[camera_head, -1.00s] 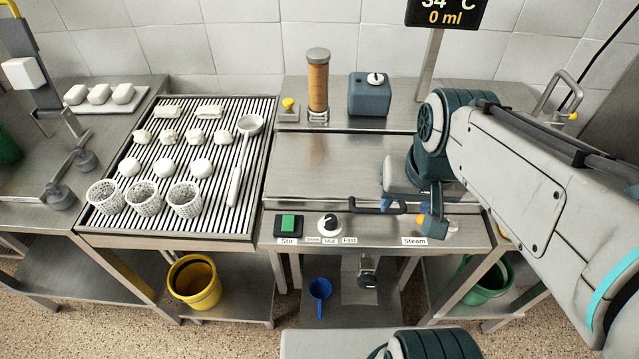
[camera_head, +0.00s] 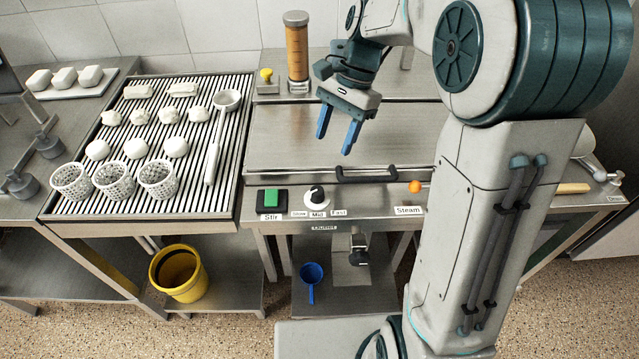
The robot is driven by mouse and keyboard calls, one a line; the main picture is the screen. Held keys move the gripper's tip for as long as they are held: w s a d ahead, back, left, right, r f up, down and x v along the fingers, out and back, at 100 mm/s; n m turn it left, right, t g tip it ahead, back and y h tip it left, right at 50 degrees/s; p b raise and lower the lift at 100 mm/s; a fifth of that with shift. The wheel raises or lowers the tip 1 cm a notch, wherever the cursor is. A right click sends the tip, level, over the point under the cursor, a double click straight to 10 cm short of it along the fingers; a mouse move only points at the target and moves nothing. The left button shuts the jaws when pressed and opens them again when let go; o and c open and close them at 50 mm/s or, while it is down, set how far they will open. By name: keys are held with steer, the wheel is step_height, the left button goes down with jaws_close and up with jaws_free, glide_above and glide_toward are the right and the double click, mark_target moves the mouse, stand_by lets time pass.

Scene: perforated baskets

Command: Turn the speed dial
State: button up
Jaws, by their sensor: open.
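The speed dial (camera_head: 317,197) is a white round base with a black knob on the counter's front panel. The labels Slow, Mid and Fast (camera_head: 318,214) sit below it, and its pointer mark is too small to read surely. My gripper (camera_head: 338,137) hangs above the steel lid, behind the dial and slightly to its right. Its two blue fingers point down, are apart and hold nothing. The gripper is clear of the dial.
A green Stir button (camera_head: 270,198) is left of the dial. A black lid handle (camera_head: 366,174) lies just behind and right of it. An orange Steam knob (camera_head: 415,186) is further right. A slatted rack (camera_head: 120,205) with white baskets stands left.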

mark_target(318, 190)
steer(key=x, duration=1.2)
steer(key=shift+f, duration=0.3)
steer(key=c, duration=1)
